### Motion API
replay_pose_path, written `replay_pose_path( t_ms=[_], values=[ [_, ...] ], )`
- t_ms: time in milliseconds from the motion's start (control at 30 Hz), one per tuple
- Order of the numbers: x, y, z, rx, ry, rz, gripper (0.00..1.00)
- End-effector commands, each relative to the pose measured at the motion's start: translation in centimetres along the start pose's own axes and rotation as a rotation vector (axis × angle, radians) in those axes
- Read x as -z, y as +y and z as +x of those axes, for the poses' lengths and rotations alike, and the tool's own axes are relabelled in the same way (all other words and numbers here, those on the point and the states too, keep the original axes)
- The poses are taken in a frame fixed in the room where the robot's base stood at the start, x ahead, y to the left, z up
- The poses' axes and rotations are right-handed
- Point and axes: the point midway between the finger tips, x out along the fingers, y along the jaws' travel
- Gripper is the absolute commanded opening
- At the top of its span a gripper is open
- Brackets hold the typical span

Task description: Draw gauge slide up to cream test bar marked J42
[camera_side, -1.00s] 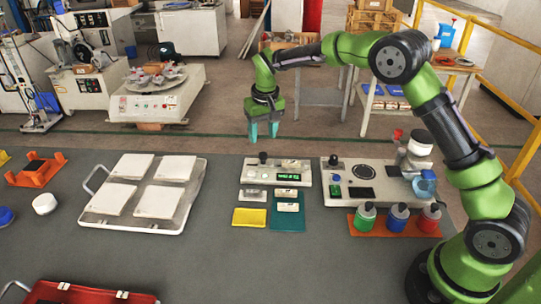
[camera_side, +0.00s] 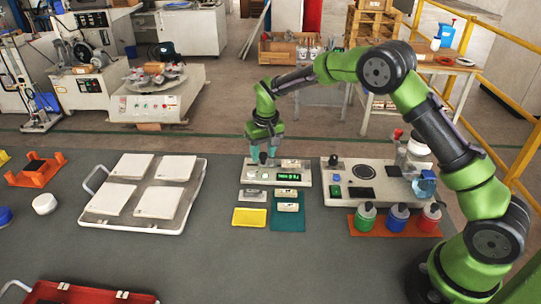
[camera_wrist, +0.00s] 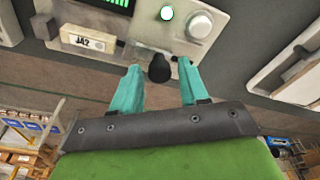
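The gauge (camera_side: 247,179) is a pale instrument with a green display, at the middle of the table in the side view. Its black slide knob shows in the wrist view (camera_wrist: 159,69). A cream test bar, its mark reading like J42 (camera_wrist: 88,40), lies left of the knob there, with a gap between them; in the side view the bar (camera_side: 290,163) sits at the gauge's back right. My gripper (camera_wrist: 160,66) is open, its teal fingers on either side of the knob; I cannot tell whether they touch it. It also shows over the gauge in the side view (camera_side: 263,155).
More cream bars (camera_side: 288,207) lie on a teal mat (camera_side: 287,225) in front of the gauge, beside a yellow pad (camera_side: 249,217). A tile tray (camera_side: 143,228) stands left. Another instrument (camera_side: 330,199) and several bottles (camera_side: 397,217) stand right. The front middle of the table is clear.

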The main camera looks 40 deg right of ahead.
Motion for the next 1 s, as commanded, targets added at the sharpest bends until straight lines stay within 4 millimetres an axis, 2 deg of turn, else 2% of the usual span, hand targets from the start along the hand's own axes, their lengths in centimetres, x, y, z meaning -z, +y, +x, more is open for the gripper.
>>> replay_pose_path(
  t_ms=[33,233,533,1000],
  values=[
    [0.0,0.0,0.0,0.0,0.0,0.0,0.36],
    [0.0,0.0,0.0,0.0,0.0,0.0,0.05],
    [-0.1,0.1,0.0,0.0,0.0,0.0,0.05],
    [-0.7,1.4,-0.2,-0.001,0.0,0.001,0.05]
  ],
)
